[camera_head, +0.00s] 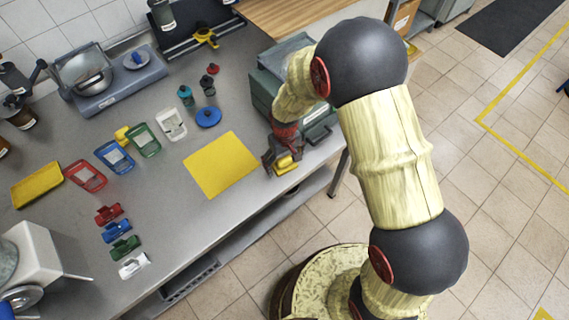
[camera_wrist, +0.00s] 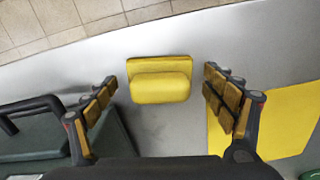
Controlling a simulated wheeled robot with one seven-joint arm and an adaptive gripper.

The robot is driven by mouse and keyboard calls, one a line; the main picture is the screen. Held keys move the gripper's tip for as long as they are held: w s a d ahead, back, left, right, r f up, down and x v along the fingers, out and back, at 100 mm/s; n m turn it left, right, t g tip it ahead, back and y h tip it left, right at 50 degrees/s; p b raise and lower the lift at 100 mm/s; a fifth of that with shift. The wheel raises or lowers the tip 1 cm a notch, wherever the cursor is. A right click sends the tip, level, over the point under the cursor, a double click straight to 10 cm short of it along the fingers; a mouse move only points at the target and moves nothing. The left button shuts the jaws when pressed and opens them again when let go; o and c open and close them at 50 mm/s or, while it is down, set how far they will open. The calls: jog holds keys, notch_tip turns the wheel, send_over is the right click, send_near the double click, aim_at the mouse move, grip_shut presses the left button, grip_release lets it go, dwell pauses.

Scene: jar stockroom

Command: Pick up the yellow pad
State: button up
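The yellow pad (camera_wrist: 160,86), a small block with a rounded front on a flat back plate, lies on the grey counter near its front edge. In the wrist view it sits between the two fingers of my gripper (camera_wrist: 161,92), with a gap on each side. My gripper is open. In the head view my gripper (camera_head: 279,160) is low over the counter at its front edge, and the yellow pad (camera_head: 286,164) shows partly beneath it, the rest hidden by the fingers.
A flat yellow mat (camera_head: 221,164) lies left of my gripper. A dark green box (camera_head: 265,90) stands close behind it, near my arm. Red, blue, green and white pads (camera_head: 122,248) lie in a row at the left. The counter between the mat and these is clear.

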aim_at(284, 159)
jog(key=c, duration=1)
jog(key=shift+c, duration=0.5)
jog(key=shift+r, duration=0.5)
notch_tip(284, 159, up, 2)
jog(key=shift+r+p, duration=0.25)
jog(key=shift+p, duration=0.3)
jog(key=s+d+r+p, duration=0.2)
jog(key=s+d+r, duration=0.5)
jog(key=s, duration=0.5)
notch_tip(284, 159, up, 2)
jog(key=shift+d+r+p, duration=0.2)
jog(key=shift+r+p, duration=0.05)
jog(key=shift+p, duration=0.1)
